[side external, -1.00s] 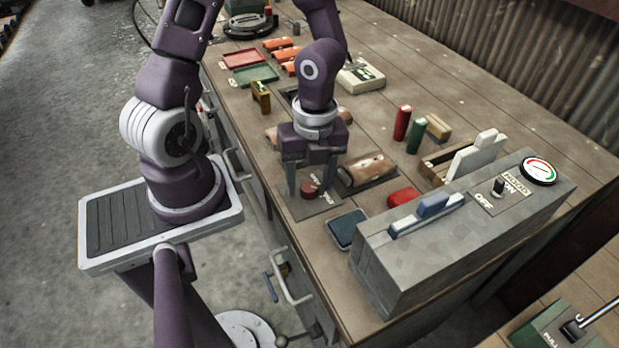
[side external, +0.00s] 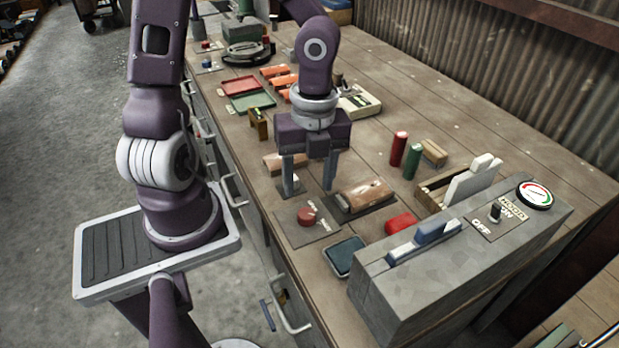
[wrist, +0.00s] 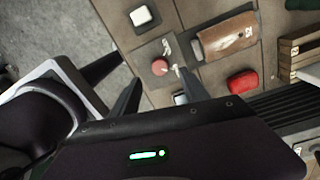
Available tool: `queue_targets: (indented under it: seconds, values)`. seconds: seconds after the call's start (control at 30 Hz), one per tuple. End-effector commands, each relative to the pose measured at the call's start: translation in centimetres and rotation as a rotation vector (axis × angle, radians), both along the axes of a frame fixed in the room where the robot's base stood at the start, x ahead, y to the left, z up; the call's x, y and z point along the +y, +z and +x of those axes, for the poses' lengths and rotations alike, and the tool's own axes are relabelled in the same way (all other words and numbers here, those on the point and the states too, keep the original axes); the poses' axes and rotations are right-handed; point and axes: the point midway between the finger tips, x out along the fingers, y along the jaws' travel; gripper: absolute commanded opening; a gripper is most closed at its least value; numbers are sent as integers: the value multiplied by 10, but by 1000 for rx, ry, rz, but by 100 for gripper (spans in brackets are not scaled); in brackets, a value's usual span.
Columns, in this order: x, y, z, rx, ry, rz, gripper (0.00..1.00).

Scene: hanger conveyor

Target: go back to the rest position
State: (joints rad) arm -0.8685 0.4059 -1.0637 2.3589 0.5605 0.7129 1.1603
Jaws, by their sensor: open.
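My gripper (side external: 309,190) hangs above the workbench (side external: 455,105) with its two fingers apart and nothing between them. In the side external view it is behind a red push button (side external: 307,216) on a grey plate, and left of a brown roll (side external: 362,196) lying on a dark mat. The wrist view also shows the red button (wrist: 160,67), beyond the fingertips (wrist: 155,88). My fingers look clear of the button.
A grey control box (side external: 450,260) with a blue lever and a gauge stands at the front right. Red (side external: 399,149) and green (side external: 413,161) cylinders stand upright beyond the roll. Red (side external: 240,85) and green (side external: 249,104) trays lie farther back.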

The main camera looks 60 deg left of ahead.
Motion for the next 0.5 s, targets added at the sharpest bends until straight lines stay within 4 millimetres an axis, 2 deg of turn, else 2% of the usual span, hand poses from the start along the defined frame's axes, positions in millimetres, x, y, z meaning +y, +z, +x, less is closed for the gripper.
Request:
queue_targets:
  seconds: [0.07,0.13,0.17,0.27,0.37,0.4,0.5]
  values:
    - [3,2,-2,-2,37,29,53]
    - [9,10,-7,-18,163,109,53]
    - [13,16,-10,-39,250,153,53]
    - [19,49,-21,-190,654,249,53]
    - [12,87,-35,-367,1076,163,53]
    - [7,100,-40,-415,1226,84,53]
    - [-6,126,-55,-457,1516,-146,53]
